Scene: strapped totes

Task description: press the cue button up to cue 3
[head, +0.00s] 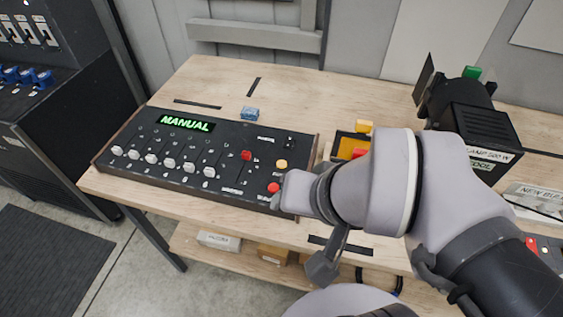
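The black lighting console (215,150) lies on the wooden table, with a row of white sliders along its front left. Its display (186,123) reads MANUAL in green. A red slider knob (246,155), a yellow button (281,164) and a red button (274,187) are on its right half. The small labels are unreadable, so I cannot tell which is the cue button. My wrist overlaps the console's right front corner.
The table's (225,82) back left is mostly clear.

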